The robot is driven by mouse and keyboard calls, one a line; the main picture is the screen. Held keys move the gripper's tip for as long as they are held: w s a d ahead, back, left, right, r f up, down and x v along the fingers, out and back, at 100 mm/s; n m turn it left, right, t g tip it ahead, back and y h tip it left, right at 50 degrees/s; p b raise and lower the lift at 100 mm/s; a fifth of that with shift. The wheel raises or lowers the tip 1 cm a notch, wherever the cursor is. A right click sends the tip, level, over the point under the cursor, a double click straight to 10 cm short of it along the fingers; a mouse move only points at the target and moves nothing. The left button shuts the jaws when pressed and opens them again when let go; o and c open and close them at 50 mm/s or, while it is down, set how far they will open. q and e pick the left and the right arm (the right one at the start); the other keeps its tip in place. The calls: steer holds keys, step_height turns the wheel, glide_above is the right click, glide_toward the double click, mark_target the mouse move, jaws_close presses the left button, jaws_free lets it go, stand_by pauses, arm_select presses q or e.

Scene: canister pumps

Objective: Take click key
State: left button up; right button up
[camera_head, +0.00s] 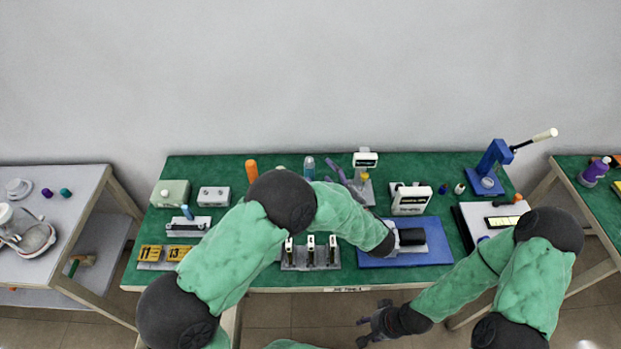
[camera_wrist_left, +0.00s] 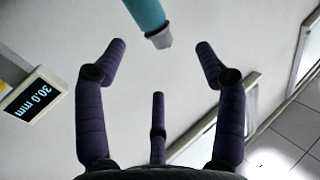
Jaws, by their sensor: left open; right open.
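A teal tool with a grey end, which looks like the click key, shows in the left wrist view (camera_wrist_left: 148,18). It lies beyond and between my left gripper's fingertips, not touching them. In the head view it seems to be the teal upright piece (camera_head: 309,165) at the back of the green table. My left gripper (camera_head: 338,170) is open and empty, just right of that piece; its purple fingers show partly behind my arm. It also shows spread in the left wrist view (camera_wrist_left: 160,60). My right gripper (camera_head: 374,323) is open and empty in front of the table's front edge.
A white display stand (camera_head: 365,160) is close right of my left gripper; its screen (camera_wrist_left: 33,97) reads 30.0 mm. An orange handle (camera_head: 251,170) stands to the left. A blue mat (camera_head: 440,245) and a blue press (camera_head: 491,162) are to the right.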

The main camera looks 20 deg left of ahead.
mark_target(314, 173)
arm_select(q)
steer(key=shift+w+f+b, duration=0.1)
steer(key=shift+f+b, duration=1.55)
steer(key=shift+f, duration=0.3)
steer(key=shift+b+x, duration=0.45)
steer(key=shift+x, duration=0.85)
steer(key=b+x, duration=0.2)
steer(key=x, duration=0.2)
steer(key=shift+w+f, duration=0.1)
steer(key=shift+f, duration=0.1)
steer(key=shift+w+a+r, duration=0.15)
steer(key=shift+w+a, duration=0.1)
steer(key=shift+w, duration=0.05)
steer(key=c, duration=1.3)
